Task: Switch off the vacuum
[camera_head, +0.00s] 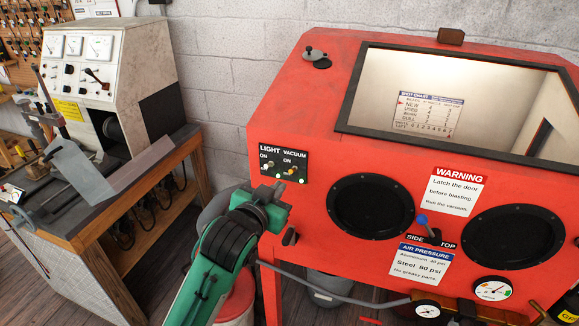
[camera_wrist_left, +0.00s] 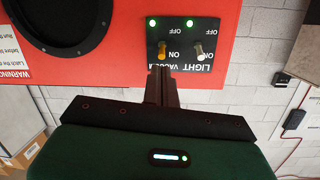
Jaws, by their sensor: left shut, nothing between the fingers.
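A dark switch panel (camera_head: 279,164) labelled LIGHT and VACUUM is on the red cabinet's front. The vacuum toggle (camera_head: 291,170), orange-tipped, is on its right half. In the left wrist view the panel is upside down, with the vacuum toggle (camera_wrist_left: 162,49) at left and the paler light toggle (camera_wrist_left: 198,49) at right. Green lamps glow by both OFF labels. I cannot tell for sure which way the vacuum lever points. My left gripper (camera_head: 280,187) is shut and empty at the panel's lower edge; its fingertips (camera_wrist_left: 160,70) line up with the vacuum toggle. Contact is unclear.
The red blasting cabinet (camera_head: 400,80) has two round black glove ports and a window. A blue-knobbed lever (camera_head: 422,220) and a pressure gauge (camera_head: 492,288) are to the right. A workbench with a test machine (camera_head: 95,75) stands at left, against a grey block wall.

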